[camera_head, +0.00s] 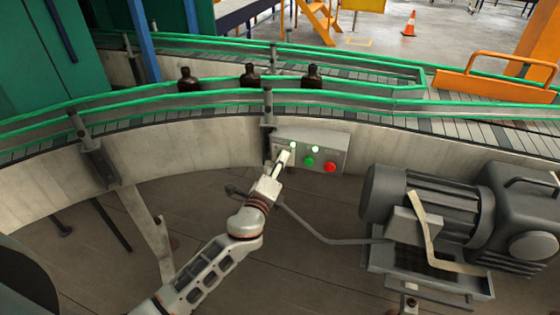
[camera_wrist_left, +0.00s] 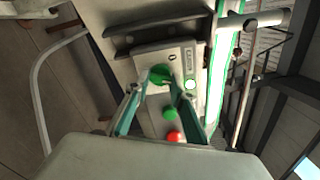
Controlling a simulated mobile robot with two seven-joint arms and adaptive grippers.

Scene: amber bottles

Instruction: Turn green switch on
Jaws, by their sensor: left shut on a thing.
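A grey control box (camera_head: 338,150) is mounted on the conveyor's side wall. It carries a green switch (camera_wrist_left: 159,73), a green button (camera_head: 309,160), a red button (camera_head: 330,167) and lit lamps (camera_head: 315,149). My left gripper (camera_head: 283,155) reaches the left part of the box. In the left wrist view my left gripper (camera_wrist_left: 161,82) has its two fingers closed around the green switch. The fingers partly hide the switch, and its exact angle cannot be told. The green button also shows in the left wrist view (camera_wrist_left: 169,112), with the red button (camera_wrist_left: 175,136) below it. My right gripper is not in view.
A curved conveyor (camera_head: 190,112) with green rails runs above the box, bearing several amber bottles (camera_head: 250,76). A grey motor (camera_head: 440,205) stands to the right of my left arm. A thin grey bar (camera_head: 318,232) runs from near the gripper towards the motor.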

